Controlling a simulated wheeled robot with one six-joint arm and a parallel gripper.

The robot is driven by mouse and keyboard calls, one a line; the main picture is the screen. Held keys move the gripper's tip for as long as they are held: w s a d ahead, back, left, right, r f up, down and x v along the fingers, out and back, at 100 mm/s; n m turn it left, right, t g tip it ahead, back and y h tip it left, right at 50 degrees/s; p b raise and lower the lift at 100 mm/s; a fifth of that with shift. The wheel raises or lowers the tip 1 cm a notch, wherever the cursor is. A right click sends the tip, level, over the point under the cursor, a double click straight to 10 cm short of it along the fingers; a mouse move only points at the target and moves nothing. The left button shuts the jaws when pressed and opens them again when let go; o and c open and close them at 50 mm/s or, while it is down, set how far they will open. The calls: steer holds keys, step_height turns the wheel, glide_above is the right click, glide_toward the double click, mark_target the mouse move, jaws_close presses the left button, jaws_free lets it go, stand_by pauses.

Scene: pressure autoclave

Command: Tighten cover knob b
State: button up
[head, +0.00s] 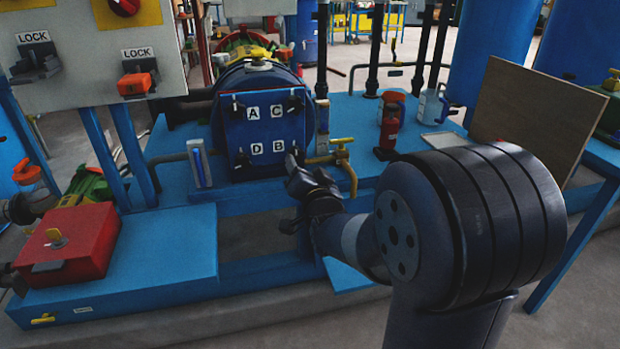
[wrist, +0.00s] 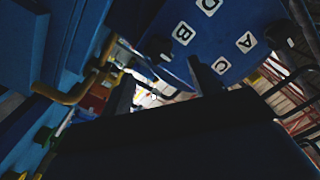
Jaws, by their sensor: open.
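The blue square cover (head: 262,133) closes the round vessel, with labels A, C, D and B and dark knobs at its corners. Cover knob b is the dark knob (wrist: 160,48) beside label B in the wrist view. In the head view label B (head: 279,146) shows, but the knob to its right is hard to separate from my dark gripper. My gripper (head: 293,166) is at the cover's lower right corner. In the wrist view its two dark fingers stand apart with nothing between them, and the knob appears beyond them. I cannot tell whether they touch it.
A yellow-handled valve on a brass pipe (head: 343,160) stands close to the right of my gripper. A red bottle-like item (head: 389,128) and a brown board (head: 535,118) are further right. A red box (head: 68,243) sits on the blue bench at left.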

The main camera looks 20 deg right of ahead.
mark_target(298, 155)
steer(key=s, duration=0.5)
steer(key=shift+s+p, duration=0.35)
steer(key=shift+w, duration=0.1)
steer(key=w+b, duration=0.2)
steer(key=w, duration=0.8)
steer(key=shift+w, duration=0.4)
steer(key=shift+s, duration=0.1)
